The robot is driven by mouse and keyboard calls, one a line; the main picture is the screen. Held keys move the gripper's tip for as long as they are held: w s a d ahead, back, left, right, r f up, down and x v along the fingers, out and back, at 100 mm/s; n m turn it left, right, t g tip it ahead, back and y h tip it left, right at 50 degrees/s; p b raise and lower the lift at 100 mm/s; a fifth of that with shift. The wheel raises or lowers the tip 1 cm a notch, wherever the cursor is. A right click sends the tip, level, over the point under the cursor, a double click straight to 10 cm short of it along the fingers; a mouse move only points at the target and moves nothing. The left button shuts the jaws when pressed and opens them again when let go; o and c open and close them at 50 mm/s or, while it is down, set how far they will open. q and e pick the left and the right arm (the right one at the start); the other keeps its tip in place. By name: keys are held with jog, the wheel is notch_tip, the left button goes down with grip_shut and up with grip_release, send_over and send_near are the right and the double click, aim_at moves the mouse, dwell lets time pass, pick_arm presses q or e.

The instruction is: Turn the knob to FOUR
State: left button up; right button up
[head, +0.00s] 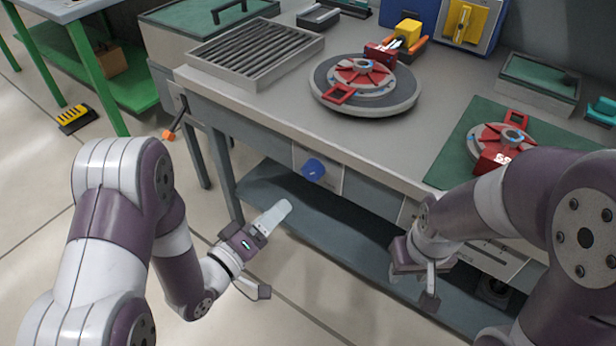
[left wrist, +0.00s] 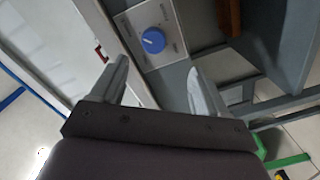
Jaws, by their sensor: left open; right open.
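The blue knob (head: 314,169) sits on a light plate on the front face of the workbench, below the tabletop. In the left wrist view the knob (left wrist: 153,40) has a white pointer line, and small marks around it on the plate are too small to read. My left gripper (head: 277,252) is open and empty, in front of the bench and below and left of the knob, apart from it. Its fingers (left wrist: 160,85) show on either side below the knob in the wrist view. My right gripper (head: 415,281) is in front of the bench at the right, empty.
The workbench (head: 270,107) carries a grey turntable (head: 390,105) with a red-and-white part, a slatted tray (head: 255,53) and a green mat (head: 455,150) with another such part. A lower shelf (head: 330,215) runs beneath. Floor in front at left is open.

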aim_at(310, 175)
pick_arm(q)
jog(key=shift+n, duration=0.3)
jog(key=x, duration=0.4)
jog(key=b+x, duration=0.1)
jog(key=x, duration=0.3)
jog(key=r+x, duration=0.1)
jog(key=x, duration=0.3)
jog(key=shift+w+d+r, duration=0.1)
jog(key=shift+w, duration=0.15)
jog(key=c, duration=1)
